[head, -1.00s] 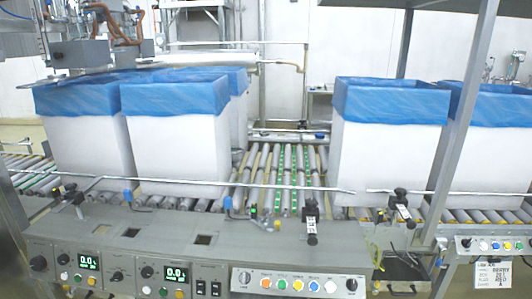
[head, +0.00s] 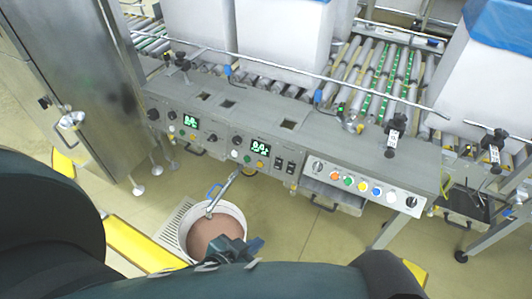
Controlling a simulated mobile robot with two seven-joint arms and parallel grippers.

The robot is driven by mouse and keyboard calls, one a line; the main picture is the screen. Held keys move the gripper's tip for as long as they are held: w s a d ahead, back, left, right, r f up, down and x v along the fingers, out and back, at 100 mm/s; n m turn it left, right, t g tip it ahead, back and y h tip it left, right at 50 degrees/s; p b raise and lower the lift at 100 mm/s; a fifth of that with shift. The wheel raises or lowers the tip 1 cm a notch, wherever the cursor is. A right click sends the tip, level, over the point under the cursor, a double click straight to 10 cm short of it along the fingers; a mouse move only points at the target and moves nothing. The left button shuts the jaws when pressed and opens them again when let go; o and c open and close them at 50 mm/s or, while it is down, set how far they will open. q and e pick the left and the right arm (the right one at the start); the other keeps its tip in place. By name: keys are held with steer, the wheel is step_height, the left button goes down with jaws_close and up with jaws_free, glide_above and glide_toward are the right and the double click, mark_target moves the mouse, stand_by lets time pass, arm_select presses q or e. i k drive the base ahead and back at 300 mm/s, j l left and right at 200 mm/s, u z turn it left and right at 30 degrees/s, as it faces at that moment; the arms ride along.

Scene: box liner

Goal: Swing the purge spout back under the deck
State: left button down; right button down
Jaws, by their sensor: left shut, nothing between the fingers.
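The purge spout (head: 222,192) is a bright metal tube. It comes out from under the front of the grey deck (head: 320,150) and slants toward me, its outer end over a white bucket (head: 239,212) of brownish-pink material. A blue loop, perhaps the bucket's or the spout's, shows beside the spout. My left gripper (head: 254,246) is dark and sits at the near right part of the bucket's rim, nearer to me than the spout and apart from it. It is shut and empty. My right gripper is not in view.
The bucket stands by a floor grating (head: 173,225). Yellow-edged platform strips (head: 140,247) lie at lower left. A steel cabinet (head: 75,75) stands at left. Lined white boxes (head: 283,35) stand on rollers behind the deck. The floor right of the bucket is clear.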

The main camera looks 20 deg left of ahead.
mark_target(214, 201)
steer(key=k+j+u, duration=0.2)
steer(key=u, duration=0.25)
steer(key=k+j+u, duration=0.1)
steer(key=j+u, duration=0.3)
steer(key=i+j+z, duration=0.15)
steer(key=j+z, duration=0.2)
steer(key=i+j+z, duration=0.1)
steer(key=j+z, duration=0.3)
steer(key=l, duration=0.1)
